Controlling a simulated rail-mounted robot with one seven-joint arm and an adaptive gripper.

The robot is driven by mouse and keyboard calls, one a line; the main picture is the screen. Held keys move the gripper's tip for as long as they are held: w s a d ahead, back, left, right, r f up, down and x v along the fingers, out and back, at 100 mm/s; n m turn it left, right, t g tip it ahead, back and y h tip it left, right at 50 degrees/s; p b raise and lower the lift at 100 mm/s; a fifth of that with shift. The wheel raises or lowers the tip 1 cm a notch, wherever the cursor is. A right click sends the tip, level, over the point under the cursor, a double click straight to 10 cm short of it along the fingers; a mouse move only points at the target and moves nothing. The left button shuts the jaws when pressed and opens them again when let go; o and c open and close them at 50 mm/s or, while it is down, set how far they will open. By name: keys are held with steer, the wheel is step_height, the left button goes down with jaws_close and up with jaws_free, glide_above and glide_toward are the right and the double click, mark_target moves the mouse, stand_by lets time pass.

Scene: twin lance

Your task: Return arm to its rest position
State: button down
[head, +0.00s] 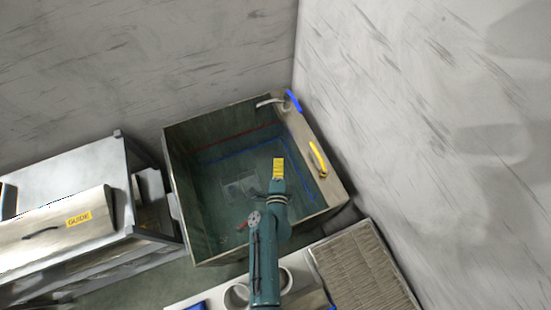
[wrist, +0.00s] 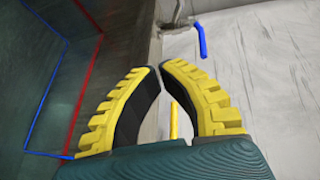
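My arm, teal, reaches up from the bottom of the head view over an open tank (head: 180,200). My gripper (head: 278,162) is a small yellow shape at its end, above the tank's inside. In the wrist view the two yellow-and-black fingers of my gripper (wrist: 158,67) curve together, their tips almost meeting with only a thin gap. Nothing is seen held between them. A yellow handle (wrist: 173,120) shows beyond the fingers, apparently behind them.
The tank's right rim carries a blue handle (head: 294,101) and a yellow handle (head: 318,158). Red and blue lines mark its inside walls. A metal box labelled GUIDE (head: 60,235) stands left. A ribbed panel (head: 365,272) lies lower right. Walls rise behind and right.

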steer(key=shift+s+a+r, duration=0.1)
steer(key=shift+s+a, duration=0.15)
steer(key=shift+a, duration=0.25)
